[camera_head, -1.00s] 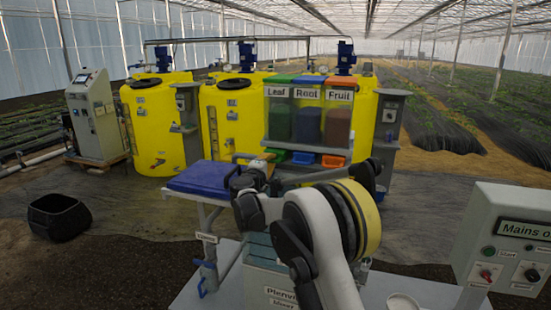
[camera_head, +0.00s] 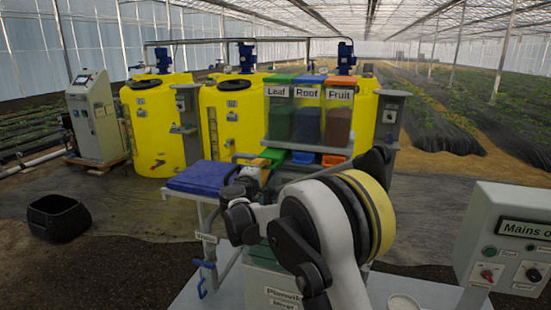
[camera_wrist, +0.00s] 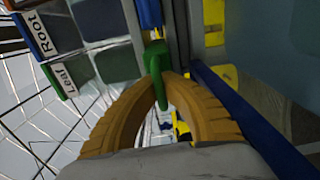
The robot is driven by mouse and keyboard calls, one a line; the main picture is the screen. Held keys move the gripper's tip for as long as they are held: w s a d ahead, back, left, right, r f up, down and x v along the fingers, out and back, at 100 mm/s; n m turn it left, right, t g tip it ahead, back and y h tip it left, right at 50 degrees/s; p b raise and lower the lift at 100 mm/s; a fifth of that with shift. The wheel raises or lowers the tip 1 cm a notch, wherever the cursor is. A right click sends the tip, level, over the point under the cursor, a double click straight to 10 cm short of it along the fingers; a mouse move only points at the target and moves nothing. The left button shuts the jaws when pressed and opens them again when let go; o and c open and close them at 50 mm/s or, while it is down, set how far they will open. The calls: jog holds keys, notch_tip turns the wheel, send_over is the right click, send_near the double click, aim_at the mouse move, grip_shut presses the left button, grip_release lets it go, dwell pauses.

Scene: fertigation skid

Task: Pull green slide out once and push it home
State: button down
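The green slide (camera_head: 272,155) is at the bottom of the Leaf hopper (camera_head: 279,122), left of a blue slide (camera_head: 303,157) and an orange slide (camera_head: 333,160). It sticks out further forward than those two. In the wrist view its green handle (camera_wrist: 156,66) stands between the tan fingertips of my gripper (camera_wrist: 161,82). The fingers curve in and appear to touch the handle on both sides. In the head view my wrist hides most of the fingers.
A blue lid (camera_head: 205,178) on a stand lies just left of my gripper. Yellow tanks (camera_head: 155,125) stand behind. The Mains panel (camera_head: 510,240) is at the right, and a black tub (camera_head: 60,217) is on the ground at the left.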

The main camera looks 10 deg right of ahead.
jog(key=shift+w+d, duration=0.1)
jog(key=shift+x, duration=3.7)
jog(key=shift+w+d, duration=0.1)
jog(key=shift+w, duration=0.05)
jog(key=c, duration=1.3)
grip_release()
jog(key=shift+w, duration=0.1)
jog(key=shift+c, duration=0.2)
jog(key=shift+b+v, duration=0.35)
jog(key=shift+v, duration=3.25)
